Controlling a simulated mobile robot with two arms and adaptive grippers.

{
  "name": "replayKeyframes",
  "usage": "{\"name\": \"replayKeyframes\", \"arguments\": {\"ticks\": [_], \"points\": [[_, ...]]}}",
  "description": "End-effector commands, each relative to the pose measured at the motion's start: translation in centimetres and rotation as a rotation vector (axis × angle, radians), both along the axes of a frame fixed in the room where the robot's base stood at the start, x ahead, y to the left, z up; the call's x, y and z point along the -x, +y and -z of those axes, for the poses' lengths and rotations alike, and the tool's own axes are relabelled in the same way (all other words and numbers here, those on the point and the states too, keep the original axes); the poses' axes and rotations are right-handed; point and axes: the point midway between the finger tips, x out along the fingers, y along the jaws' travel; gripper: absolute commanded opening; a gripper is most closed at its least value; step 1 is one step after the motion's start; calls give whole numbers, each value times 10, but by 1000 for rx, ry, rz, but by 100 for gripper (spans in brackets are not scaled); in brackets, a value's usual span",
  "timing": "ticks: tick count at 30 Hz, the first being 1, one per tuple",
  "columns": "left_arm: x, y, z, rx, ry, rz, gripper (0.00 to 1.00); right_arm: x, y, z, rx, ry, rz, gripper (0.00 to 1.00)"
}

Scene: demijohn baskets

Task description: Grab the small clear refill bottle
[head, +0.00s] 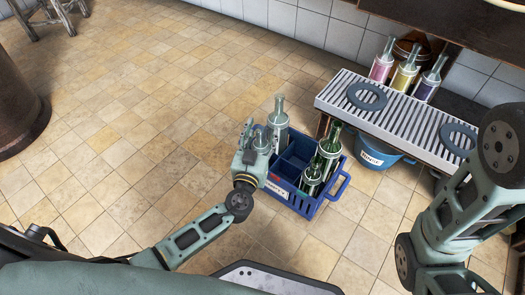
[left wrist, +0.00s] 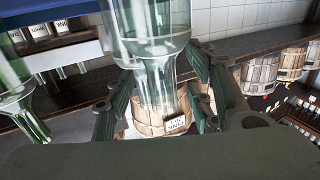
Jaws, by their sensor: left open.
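The blue crate (head: 328,198) stands on the tiled floor with several bottles in it. The small clear refill bottle (head: 262,141) is at the crate's near left, partly hidden by my left gripper (head: 254,143). A taller clear bottle (head: 278,122) stands just behind it. In the left wrist view, the neck of a clear bottle (left wrist: 155,82) lies between the two fingers of my open left gripper (left wrist: 160,88); I cannot tell whether they touch it. My right gripper is out of view.
Green bottles (head: 330,148) fill the crate's right side. A slatted bench (head: 400,112) with round dark rings stands behind, bearing pink, yellow and purple bottles (head: 404,74). A blue tub (head: 371,158) is under it. The floor left of the crate is clear.

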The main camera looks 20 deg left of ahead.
Motion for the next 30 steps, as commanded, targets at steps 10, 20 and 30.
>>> {"name": "replayKeyframes", "arguments": {"ticks": [10, 20, 30], "points": [[0, 0, 1, 0, 1, 0, 32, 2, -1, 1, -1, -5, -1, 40], [0, -1, 1, 1, 2, 1, 3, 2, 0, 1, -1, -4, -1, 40], [1, -1, 3, 4, 5, 3, 0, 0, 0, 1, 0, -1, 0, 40]]}}
